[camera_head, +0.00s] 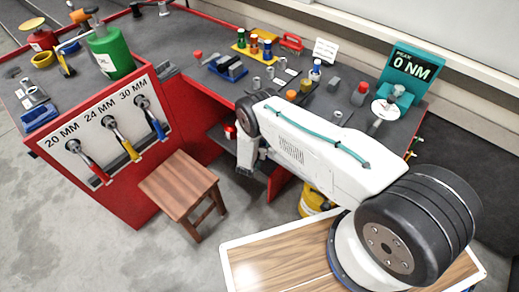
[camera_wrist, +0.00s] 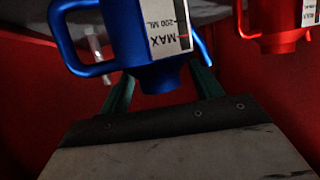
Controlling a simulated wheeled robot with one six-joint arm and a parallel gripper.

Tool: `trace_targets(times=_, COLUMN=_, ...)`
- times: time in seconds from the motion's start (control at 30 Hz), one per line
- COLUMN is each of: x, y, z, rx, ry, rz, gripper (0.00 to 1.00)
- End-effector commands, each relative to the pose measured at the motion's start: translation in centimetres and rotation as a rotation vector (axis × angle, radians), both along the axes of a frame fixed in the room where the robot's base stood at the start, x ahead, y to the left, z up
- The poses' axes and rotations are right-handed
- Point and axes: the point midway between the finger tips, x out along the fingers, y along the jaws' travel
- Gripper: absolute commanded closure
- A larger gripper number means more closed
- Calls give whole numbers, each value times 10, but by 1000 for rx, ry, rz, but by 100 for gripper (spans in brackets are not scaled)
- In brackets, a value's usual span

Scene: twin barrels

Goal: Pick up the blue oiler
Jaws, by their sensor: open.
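In the wrist view, the blue oiler (camera_wrist: 150,35) fills the upper middle. It is a blue jug with a large handle on the left and a white label reading MAX 200 ML, which appears upside down. My gripper (camera_wrist: 162,86) is open, with its two teal fingers on either side of the oiler's narrow end. I cannot tell whether they touch it. In the head view, my gripper (camera_head: 245,158) is low by the red bench's inner side, its fingers hard to make out. I cannot make out the blue oiler there; my arm may hide it.
A red oiler (camera_wrist: 283,22) is to the right of the blue one in the wrist view. In the head view, a wooden stool (camera_head: 178,184) stands left of my gripper. The red bench (camera_head: 110,160) and the grey worktop (camera_head: 190,50) with several tools surround the arm.

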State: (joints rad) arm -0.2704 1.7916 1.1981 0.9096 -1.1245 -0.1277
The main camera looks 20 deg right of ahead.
Motion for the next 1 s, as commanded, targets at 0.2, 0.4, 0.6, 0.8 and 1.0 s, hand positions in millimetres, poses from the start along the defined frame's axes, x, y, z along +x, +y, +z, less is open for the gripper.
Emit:
trace_targets(times=0.2, x=2, y=-1, z=0, rx=-1, ry=1, rz=0, gripper=35)
trace_targets(times=0.4, x=1, y=-1, z=0, rx=1, ry=1, rz=0, gripper=85)
trace_targets(times=0.6, x=1, y=0, z=-1, rx=1, ry=1, rz=1, gripper=100)
trace_targets(times=0.8, x=0, y=0, z=-1, rx=2, ry=4, rz=1, gripper=100)
trace_targets(times=1.0, x=1, y=0, z=11, rx=1, ry=1, rz=1, gripper=100)
